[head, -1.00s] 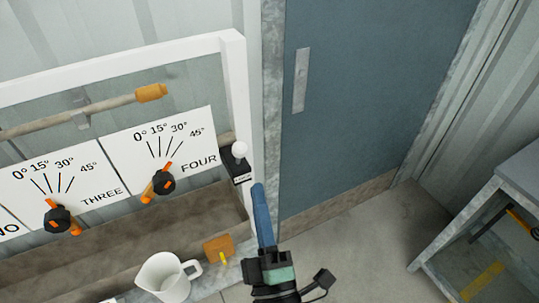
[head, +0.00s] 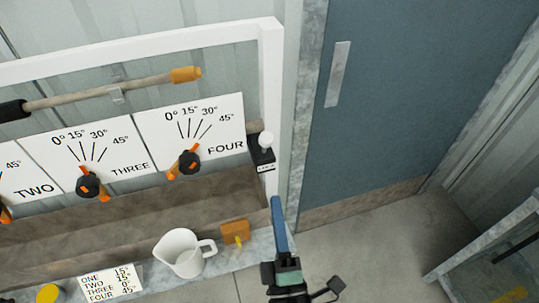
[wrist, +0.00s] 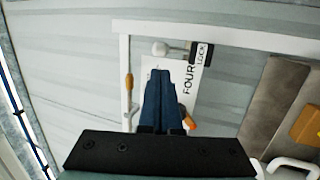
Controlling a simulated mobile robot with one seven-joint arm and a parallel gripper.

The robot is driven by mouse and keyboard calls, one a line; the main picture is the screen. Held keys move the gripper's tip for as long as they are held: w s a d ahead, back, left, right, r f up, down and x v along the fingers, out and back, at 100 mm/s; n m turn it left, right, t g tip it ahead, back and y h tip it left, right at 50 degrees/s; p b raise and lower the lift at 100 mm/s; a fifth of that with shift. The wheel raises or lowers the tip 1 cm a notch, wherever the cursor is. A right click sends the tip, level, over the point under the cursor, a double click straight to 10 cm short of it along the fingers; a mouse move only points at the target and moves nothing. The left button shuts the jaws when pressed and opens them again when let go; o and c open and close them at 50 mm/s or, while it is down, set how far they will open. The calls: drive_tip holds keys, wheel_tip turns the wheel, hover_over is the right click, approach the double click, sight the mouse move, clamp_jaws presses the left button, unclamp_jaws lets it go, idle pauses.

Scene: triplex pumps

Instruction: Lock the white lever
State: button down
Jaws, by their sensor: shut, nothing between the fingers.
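The white lever ends in a white ball knob (head: 266,140) on a black block with a small label (head: 265,168), on the right post of the white frame, beside the FOUR dial. In the wrist view the white knob (wrist: 160,48) sits just beyond the fingertips, and the black block (wrist: 207,52) beside it carries a label reading LOCK. My gripper (head: 277,203) has blue fingers, shut and empty, below and slightly right of the lever in the head view. In the wrist view my gripper (wrist: 160,75) points toward the knob and looks apart from it.
Dial FOUR (head: 189,162) and dial THREE (head: 89,185) have orange-and-black knobs. A white jug (head: 182,252), an orange block (head: 235,231) and a card with settings (head: 110,282) are on the ledge below. A blue-grey door (head: 400,100) stands at right.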

sight(267, 146)
drive_tip(key=p+x, duration=0.2)
drive_tip(key=x, duration=0.8)
drive_tip(key=shift+w, duration=0.15)
drive_tip(key=shift+r+p, duration=0.1)
drive_tip(key=shift+p, duration=0.25)
